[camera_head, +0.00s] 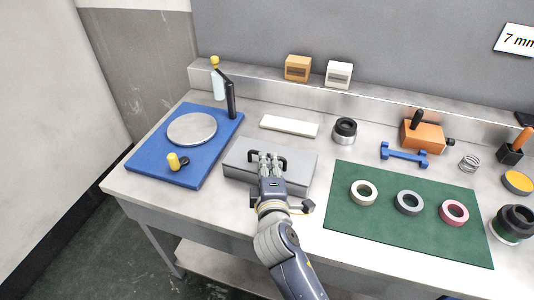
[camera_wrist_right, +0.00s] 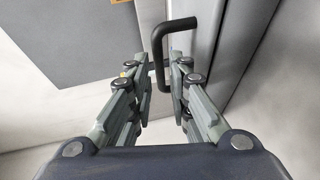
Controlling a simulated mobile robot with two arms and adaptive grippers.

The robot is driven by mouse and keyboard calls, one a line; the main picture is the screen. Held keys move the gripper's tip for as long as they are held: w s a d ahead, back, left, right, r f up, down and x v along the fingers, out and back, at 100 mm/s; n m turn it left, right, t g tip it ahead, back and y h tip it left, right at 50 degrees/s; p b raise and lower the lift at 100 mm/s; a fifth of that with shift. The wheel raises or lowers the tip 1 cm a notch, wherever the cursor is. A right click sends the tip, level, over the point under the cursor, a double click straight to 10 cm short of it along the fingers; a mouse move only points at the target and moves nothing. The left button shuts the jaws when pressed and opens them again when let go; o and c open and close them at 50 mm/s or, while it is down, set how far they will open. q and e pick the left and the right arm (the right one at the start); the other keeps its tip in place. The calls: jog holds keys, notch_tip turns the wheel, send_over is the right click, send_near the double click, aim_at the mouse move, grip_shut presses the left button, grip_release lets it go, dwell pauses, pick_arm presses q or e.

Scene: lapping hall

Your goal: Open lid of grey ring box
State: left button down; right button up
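The grey ring box (camera_head: 240,170) stands on the bench left of the green mat. Its lid lies flat and looks closed. A black bar handle (camera_head: 283,156) rises from the lid; it also shows in the right wrist view (camera_wrist_right: 157,55). My right gripper (camera_head: 266,158) is over the lid at the handle and covers the middle of it. In the right wrist view my right gripper (camera_wrist_right: 157,70) has its fingers apart, with the handle's bar between them and gaps visible at its sides. The box's inside is hidden. My left gripper is not in view.
A blue board (camera_head: 150,165) with a round plate (camera_head: 192,129) lies to the left. A white bar (camera_head: 289,126) lies behind the box. The green mat (camera_head: 385,225) with three rings is close on the right. A black cylinder (camera_head: 345,130) stands behind it.

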jog(key=w, duration=0.3)
jog(key=shift+a+f, duration=0.15)
jog(key=shift+f, duration=0.15)
jog(key=shift+w, duration=0.55)
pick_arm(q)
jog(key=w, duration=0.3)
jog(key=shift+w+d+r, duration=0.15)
pick_arm(e)
jog(key=shift+w+f, duration=0.15)
jog(key=shift+w, duration=0.05)
